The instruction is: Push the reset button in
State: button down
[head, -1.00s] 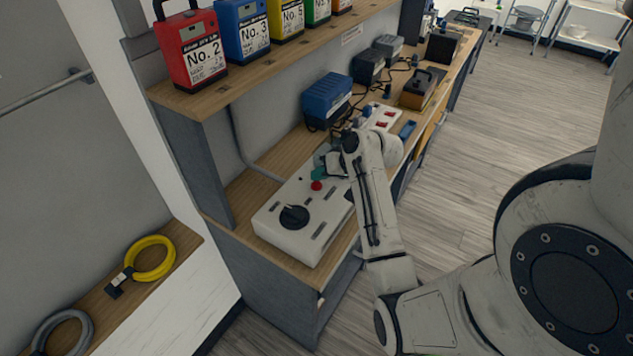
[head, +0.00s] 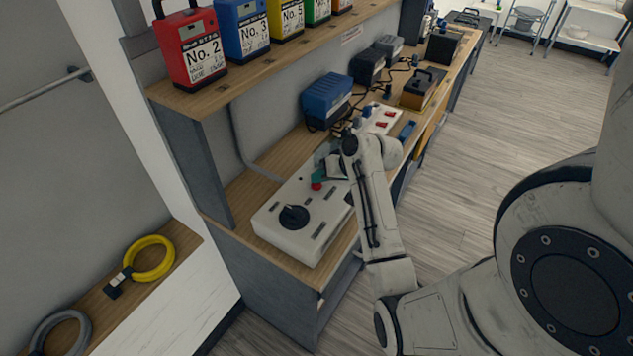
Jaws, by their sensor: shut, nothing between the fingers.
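A white control box (head: 276,226) lies on the wooden bench, with a black rotary knob (head: 294,217) near its front end. A small red button (head: 316,186) stands on its top, farther back. No label for the reset button can be read. My gripper (head: 319,176) is shut and empty, with its teal fingertips just above and behind the red button. I cannot tell whether the fingertips touch it. My wrist and arm hide the back right part of the box.
A blue box (head: 327,99) and a white power strip with red switches (head: 384,118) stand behind my wrist. A shelf (head: 262,66) with coloured battery packs overhangs the bench's left side. A yellow cable coil (head: 152,259) lies at lower left.

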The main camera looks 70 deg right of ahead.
aim_at(320, 187)
dwell(0.4)
jog(key=shift+r+p, duration=1.05)
jog(key=shift+p, duration=0.1)
jog(key=shift+r, duration=0.15)
notch_tip(320, 187, up, 3)
jog(key=p, duration=0.3)
jog(key=shift+r+p, duration=0.4)
jog(key=shift+r, duration=0.5)
